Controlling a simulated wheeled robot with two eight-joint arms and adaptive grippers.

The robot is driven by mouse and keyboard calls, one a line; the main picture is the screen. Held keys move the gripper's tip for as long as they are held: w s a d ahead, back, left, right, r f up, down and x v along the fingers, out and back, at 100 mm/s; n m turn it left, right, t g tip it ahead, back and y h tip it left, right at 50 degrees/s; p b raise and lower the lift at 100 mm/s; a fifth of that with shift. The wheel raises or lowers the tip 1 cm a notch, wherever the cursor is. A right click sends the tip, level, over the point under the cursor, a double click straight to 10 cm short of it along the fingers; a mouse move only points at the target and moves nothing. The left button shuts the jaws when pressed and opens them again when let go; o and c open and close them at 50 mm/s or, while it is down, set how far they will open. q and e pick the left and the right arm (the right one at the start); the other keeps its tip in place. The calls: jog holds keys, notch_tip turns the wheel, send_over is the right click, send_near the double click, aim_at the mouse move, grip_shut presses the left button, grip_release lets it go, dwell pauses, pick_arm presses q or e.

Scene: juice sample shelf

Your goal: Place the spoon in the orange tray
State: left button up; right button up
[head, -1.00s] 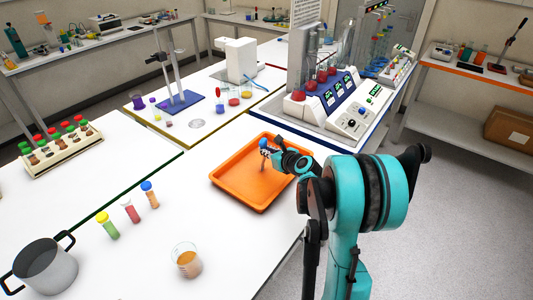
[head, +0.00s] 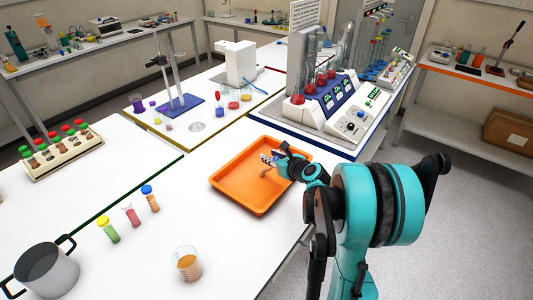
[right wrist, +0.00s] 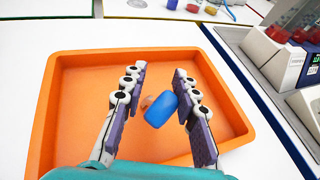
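The orange tray (head: 228,195) lies on the white bench; it also fills much of the right wrist view (right wrist: 62,125). My right gripper (head: 268,158) is over the tray's inside, low near its back right part. In the right wrist view its two fingers (right wrist: 157,95) are spread apart. The rest of the spoon is hidden. My left gripper is not in view.
A beaker of orange liquid (head: 186,263) stands in front of the tray. Several capped tubes (head: 132,214), a pot (head: 47,270) and a tube rack (head: 62,153) are to the left. A white instrument (head: 352,122) stands behind right.

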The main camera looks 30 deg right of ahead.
jog(key=p+v, duration=0.2)
jog(key=v, duration=0.6)
jog(key=s+a+n+g+y, duration=0.1)
jog(key=s+a+n+g, duration=0.15)
jog(key=a+n, duration=0.55)
jog(key=s+a+n+g+y, duration=0.1)
jog(key=s+a+n, duration=0.2)
jog(key=a+n, duration=0.5)
jog(key=s+a+n+g+h, duration=0.1)
jog(key=s+a+n, duration=0.2)
jog(key=s+n, duration=0.3)
jog(key=s+a+n+g+h, duration=0.1)
jog(key=s+a+n, duration=0.3)
jog(key=n, duration=0.9)
jog(key=s+f+g, duration=0.1)
jog(key=s, duration=0.2)
jog(key=shift+n, duration=0.4)
jog(key=shift+f+b, duration=1)
jog(key=shift+b, duration=0.3)
